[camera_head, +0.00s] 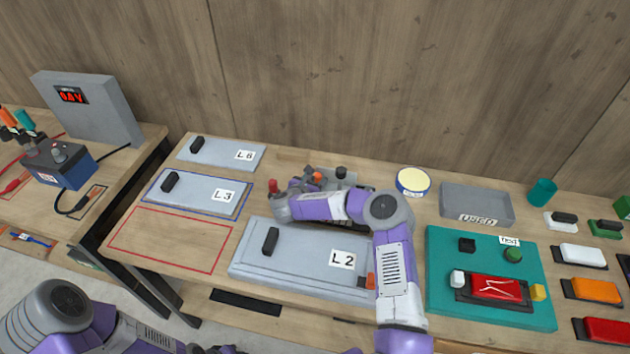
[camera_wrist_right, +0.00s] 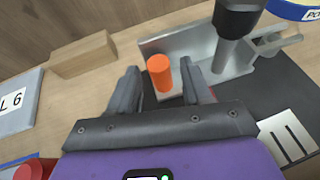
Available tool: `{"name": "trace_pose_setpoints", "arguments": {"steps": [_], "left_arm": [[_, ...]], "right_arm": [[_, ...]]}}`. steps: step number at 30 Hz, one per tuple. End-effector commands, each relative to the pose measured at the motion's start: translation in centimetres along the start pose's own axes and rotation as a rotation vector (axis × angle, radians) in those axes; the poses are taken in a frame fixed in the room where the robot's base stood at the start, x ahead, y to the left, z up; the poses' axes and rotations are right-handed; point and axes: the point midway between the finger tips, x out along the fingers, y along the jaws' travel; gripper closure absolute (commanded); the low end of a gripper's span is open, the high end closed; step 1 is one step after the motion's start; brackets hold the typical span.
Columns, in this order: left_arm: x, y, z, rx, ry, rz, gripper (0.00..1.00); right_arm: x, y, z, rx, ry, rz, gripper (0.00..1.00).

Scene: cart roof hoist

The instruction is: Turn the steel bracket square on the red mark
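The steel bracket (camera_wrist_right: 208,48) lies on a dark pad in the right wrist view, a grey channel-like piece with a dark-capped post on it. In the head view it is mostly hidden behind my right arm. An orange peg (camera_wrist_right: 160,72) stands upright at its near left end. My right gripper (camera_wrist_right: 160,85) is open, with its fingers on either side of the peg and a visible gap on the left. A small red sliver shows beside the right finger; I cannot tell whether it is the red mark. My left arm shows at lower left, its gripper out of frame.
A red-outlined empty area (camera_head: 170,240) is on the bench's left. Grey plates L 6 (camera_head: 215,152), L 3 (camera_head: 200,192) and L 2 (camera_head: 310,262) lie around. A wooden block (camera_wrist_right: 82,58) stands behind the left finger. A used tray (camera_head: 477,202) and green mat (camera_head: 450,250) are right.

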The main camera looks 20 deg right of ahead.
Motion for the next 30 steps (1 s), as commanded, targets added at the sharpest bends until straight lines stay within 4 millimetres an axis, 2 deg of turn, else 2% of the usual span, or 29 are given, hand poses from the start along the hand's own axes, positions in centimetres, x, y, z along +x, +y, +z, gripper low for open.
{"name": "trace_pose_setpoints", "arguments": {"steps": [1,9,29,30], "left_arm": [[0.0,0.0,0.0,0.0,0.0,0.0,0.57],[0.0,0.0,0.0,0.0,0.0,0.0,0.57],[0.63,-0.24,-0.03,0.0,0.0,0.0,0.57],[0.63,-0.23,-0.03,0.0,0.0,0.0,0.57]], "right_arm": [[-0.01,0.0,0.0,0.0,0.0,0.0,0.6],[-0.03,-0.01,0.01,0.0,0.0,0.0,1.0],[-0.17,-0.19,-0.08,-0.016,0.0,0.036,1.0],[-0.18,-0.18,-0.08,-0.016,0.0,0.036,0.68]]}}
